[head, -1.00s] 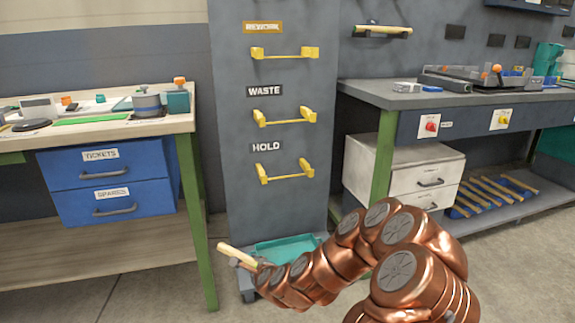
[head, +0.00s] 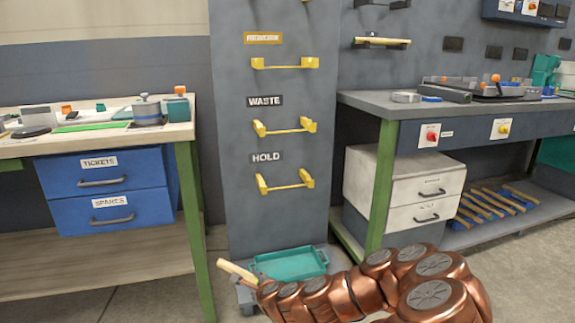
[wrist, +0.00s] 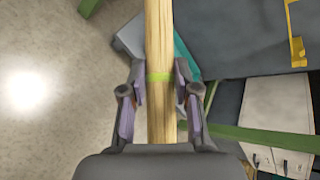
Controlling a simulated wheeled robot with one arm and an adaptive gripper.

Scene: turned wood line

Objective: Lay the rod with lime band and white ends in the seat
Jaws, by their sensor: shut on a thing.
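My gripper (wrist: 158,105) is shut on a pale wooden rod (wrist: 158,45) with a lime band, seen close in the wrist view. The band lies between the fingertips; the rod's ends are out of that view. In the head view the rod (head: 237,271) sticks out tilted at the end of my copper arm, low in front of the grey column. Yellow bracket pairs form seats on that column: an upper one (head: 285,64) under an orange label, one under WASTE (head: 284,128) and one under HOLD (head: 285,184). All three look empty.
A teal tray (head: 290,263) on a low grey base stands at the column's foot. A bench with blue drawers (head: 105,185) is at left. A grey workbench (head: 450,108) is at right, with rods (head: 495,203) on its lower shelf. Another rod (head: 382,41) rests on a wall holder.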

